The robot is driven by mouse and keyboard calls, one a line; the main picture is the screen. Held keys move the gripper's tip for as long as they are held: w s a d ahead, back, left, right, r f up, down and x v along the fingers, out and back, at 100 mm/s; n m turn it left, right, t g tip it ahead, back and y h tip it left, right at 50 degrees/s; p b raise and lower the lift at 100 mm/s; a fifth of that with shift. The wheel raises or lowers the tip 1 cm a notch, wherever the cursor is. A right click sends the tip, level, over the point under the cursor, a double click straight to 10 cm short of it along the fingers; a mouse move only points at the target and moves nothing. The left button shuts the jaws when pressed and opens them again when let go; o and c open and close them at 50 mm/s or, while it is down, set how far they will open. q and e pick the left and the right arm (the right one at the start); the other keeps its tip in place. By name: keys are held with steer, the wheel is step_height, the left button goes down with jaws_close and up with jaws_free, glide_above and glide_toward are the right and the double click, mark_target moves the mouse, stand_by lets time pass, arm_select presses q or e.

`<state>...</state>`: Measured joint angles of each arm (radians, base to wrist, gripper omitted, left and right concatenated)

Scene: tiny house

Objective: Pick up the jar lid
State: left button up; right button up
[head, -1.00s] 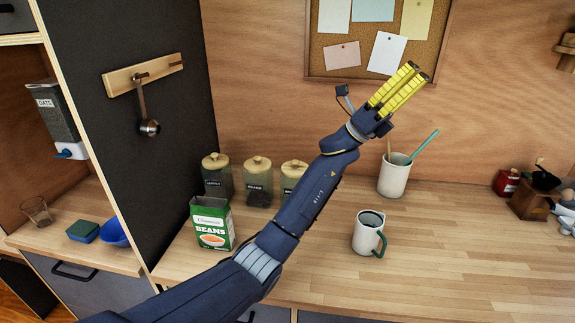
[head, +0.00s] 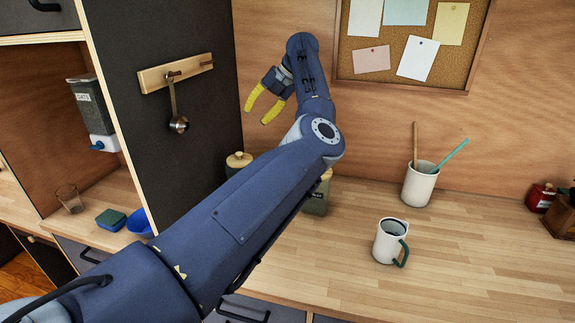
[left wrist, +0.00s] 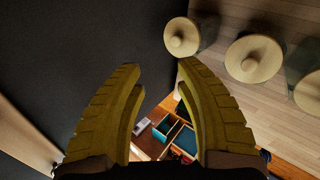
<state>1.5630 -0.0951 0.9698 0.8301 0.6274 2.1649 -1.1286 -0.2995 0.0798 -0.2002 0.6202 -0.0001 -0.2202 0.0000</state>
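My left gripper (head: 257,116) is open and empty, its yellow fingers pointing down above the back left of the counter. In the left wrist view its fingers (left wrist: 160,66) are spread apart. Three jars with round knobbed lids show in that view: one lid (left wrist: 181,37) just beyond the right fingertip, a second lid (left wrist: 254,58) to its right, and a third lid (left wrist: 308,90) cut by the right edge. In the head view my left arm hides most of the jars; one lid (head: 238,160) shows below the gripper. My right gripper is not in view.
A dark panel (head: 170,130) with a hanging scoop (head: 178,122) stands left of the gripper. A white mug (head: 389,242) and a utensil cup (head: 418,185) stand on the counter (head: 480,250). A corkboard (head: 455,60) hangs behind. The counter front right is clear.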

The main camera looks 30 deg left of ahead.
arm_select(q)
steer(key=w+d+r+t+h, duration=0.1)
steer(key=d+t+h, duration=0.2)
steer(key=d+h, duration=0.45)
steer(key=shift+y, duration=0.25)
step_height(320, 180, down, 11)
steer(key=shift+w+f, duration=0.1)
steer(key=shift+f, duration=0.1)
steer(key=shift+d+f, duration=0.1)
steer(key=shift+f, duration=2.6)
steer(key=shift+o, duration=0.4)
jaws_close()
